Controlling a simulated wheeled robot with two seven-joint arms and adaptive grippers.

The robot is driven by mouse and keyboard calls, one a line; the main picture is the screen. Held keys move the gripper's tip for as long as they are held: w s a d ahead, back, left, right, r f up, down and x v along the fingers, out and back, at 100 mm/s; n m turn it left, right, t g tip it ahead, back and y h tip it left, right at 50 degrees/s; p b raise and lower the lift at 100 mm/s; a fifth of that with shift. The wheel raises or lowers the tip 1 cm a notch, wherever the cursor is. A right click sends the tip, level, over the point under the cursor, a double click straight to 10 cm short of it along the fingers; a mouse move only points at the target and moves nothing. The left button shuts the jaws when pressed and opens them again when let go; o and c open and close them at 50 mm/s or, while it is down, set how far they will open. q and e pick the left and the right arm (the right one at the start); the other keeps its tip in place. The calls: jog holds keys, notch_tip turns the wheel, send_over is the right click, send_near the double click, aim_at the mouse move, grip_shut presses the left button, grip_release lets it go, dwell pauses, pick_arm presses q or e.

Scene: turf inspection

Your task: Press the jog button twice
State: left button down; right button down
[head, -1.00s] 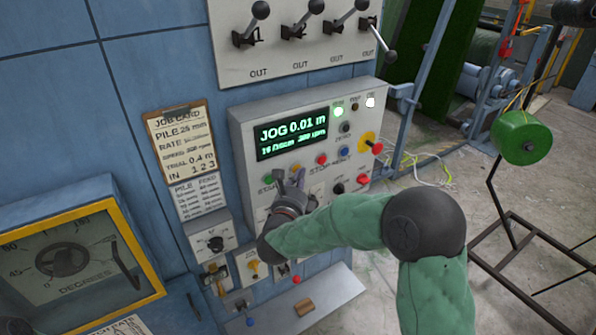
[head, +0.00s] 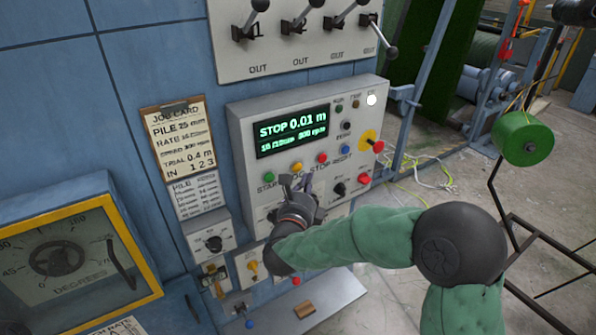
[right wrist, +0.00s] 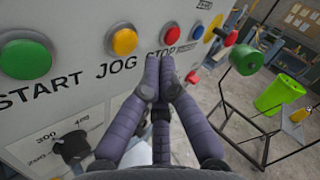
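The yellow jog button (head: 297,167) is on the sloped grey control panel (head: 240,130), between the green start button (head: 270,178) and the red stop button (head: 321,158). In the right wrist view the jog button (right wrist: 124,41) is fully visible above the word JOG. My right gripper (head: 296,182) is in front of the panel, just below the button row. In the right wrist view its fingertips (right wrist: 160,62) are together and empty, right of the jog button and near the STOP label, apart from the jog button. The display (head: 292,132) reads STOP 0.01 m. My left gripper is out of view.
A yellow-backed red knob (head: 369,143) and a black knob (head: 339,189) are at the panel's right. Levers (head: 252,22) stand above. A job card (head: 180,140) and a dial gauge (head: 60,260) are at left.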

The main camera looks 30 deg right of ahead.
jog(key=s+b, duration=0.1)
jog(key=s, duration=0.2)
jog(key=shift+s+d, duration=0.1)
jog(key=shift+s, duration=0.1)
jog(key=shift+f, duration=0.1)
dwell(0.7)
